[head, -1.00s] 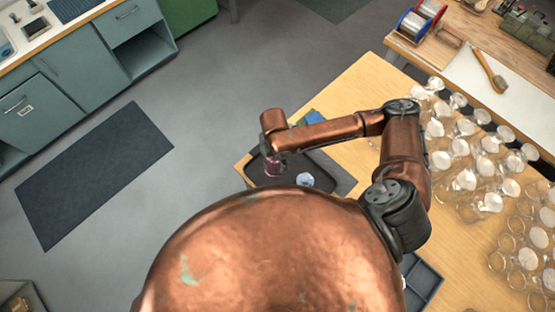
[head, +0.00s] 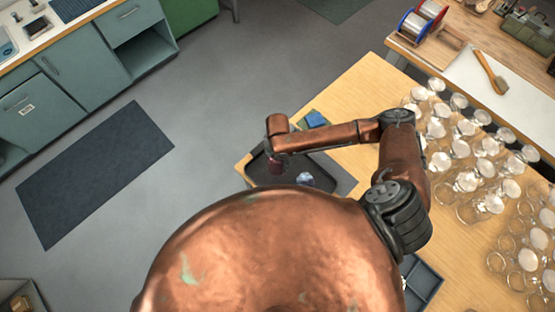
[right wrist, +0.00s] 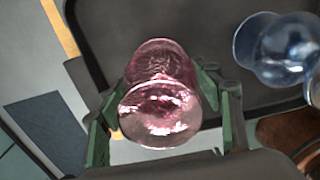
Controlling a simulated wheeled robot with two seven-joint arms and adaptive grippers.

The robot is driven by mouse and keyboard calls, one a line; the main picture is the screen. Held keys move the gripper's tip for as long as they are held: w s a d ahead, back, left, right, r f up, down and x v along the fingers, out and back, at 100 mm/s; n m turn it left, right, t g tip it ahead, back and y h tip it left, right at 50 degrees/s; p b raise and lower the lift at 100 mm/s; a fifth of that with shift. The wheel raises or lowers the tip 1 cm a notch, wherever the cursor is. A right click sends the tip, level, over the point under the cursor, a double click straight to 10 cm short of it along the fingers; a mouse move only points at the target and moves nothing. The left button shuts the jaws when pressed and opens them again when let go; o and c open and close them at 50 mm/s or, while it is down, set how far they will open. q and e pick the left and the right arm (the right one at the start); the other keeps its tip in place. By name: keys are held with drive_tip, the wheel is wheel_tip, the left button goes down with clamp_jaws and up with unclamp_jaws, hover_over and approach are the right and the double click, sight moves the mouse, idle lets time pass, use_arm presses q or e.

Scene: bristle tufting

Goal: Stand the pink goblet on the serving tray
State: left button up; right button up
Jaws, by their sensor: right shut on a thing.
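My right gripper (right wrist: 164,80) is shut on the pink goblet (right wrist: 160,112), with a green finger on each side of it. In the head view the goblet (head: 275,165) is a small dark pink patch under my wrist, over the left part of the dark serving tray (head: 256,174). The tray (right wrist: 190,22) also fills the upper part of the right wrist view. I cannot tell whether the goblet touches the tray. A pale blue goblet (head: 305,180) is on the tray to the right, and it also shows in the right wrist view (right wrist: 268,50). My left gripper is not in view.
Many clear glasses (head: 465,150) crowd the right side of the wooden table (head: 350,95). A blue and green item (head: 315,120) lies behind the tray. A grey compartment box (head: 425,283) is at the front. My copper body hides the tray's near side.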

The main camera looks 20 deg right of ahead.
sight(277, 161)
drive_tip(key=o, duration=1.4)
wheel_tip(277, 161, up, 12)
drive_tip(key=shift+r, duration=0.1)
wheel_tip(277, 161, down, 12)
drive_tip(key=shift+f, duration=0.15)
drive_tip(key=shift+r, duration=1.45)
